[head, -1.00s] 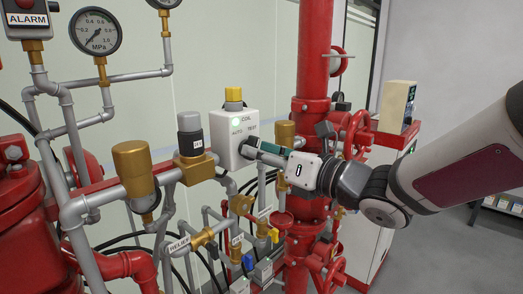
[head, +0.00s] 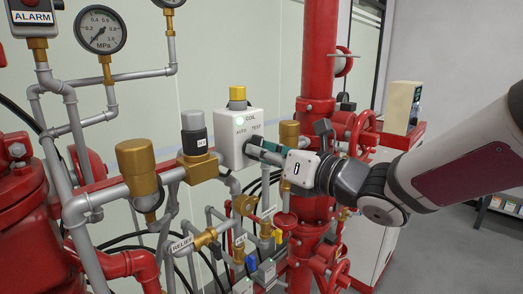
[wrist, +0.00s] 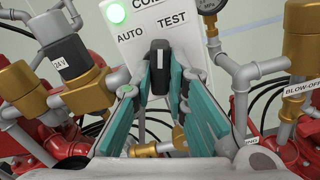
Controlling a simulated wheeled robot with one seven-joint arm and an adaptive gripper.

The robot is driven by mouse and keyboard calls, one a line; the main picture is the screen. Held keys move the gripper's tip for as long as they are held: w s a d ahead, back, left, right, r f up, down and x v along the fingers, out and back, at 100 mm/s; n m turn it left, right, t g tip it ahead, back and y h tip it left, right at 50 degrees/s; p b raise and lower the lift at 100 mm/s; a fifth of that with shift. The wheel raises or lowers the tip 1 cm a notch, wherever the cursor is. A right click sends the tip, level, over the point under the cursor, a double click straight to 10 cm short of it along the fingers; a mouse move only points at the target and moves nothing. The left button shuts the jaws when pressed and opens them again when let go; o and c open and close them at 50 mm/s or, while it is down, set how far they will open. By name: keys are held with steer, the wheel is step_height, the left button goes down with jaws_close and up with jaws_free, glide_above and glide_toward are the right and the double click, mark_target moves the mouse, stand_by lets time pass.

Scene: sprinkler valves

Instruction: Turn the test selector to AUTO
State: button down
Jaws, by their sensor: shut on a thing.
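The test selector is a black knob (wrist: 159,60) with a white line, on the front of a light grey coil box (head: 228,142). In the wrist view the knob stands nearly upright and its line points between the AUTO label (wrist: 131,36) and the TEST label (wrist: 172,22). My gripper (head: 257,149) reaches the box from the right in the head view and covers the knob there. In the wrist view its teal fingers (wrist: 160,82) are closed on the knob, one on each side.
A green lamp (wrist: 115,12) is lit on the box, and a yellow cap (head: 237,92) tops it. A brass valve with a black top (head: 194,135) stands close left. Red piping and handwheels (head: 357,130) stand right, near my arm. Grey pipes and small valves crowd below.

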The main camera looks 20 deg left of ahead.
steer(key=shift+w+n+b, duration=0.1)
steer(key=shift+n+b, duration=2.1)
steer(key=shift+b, duration=1.2)
steer(key=shift+n+b, duration=2.2)
steer(key=shift+b, duration=1.8)
steer(key=c, duration=1.5)
jaws_free()
steer(key=shift+o, duration=0.2)
steer(key=v, duration=0.6)
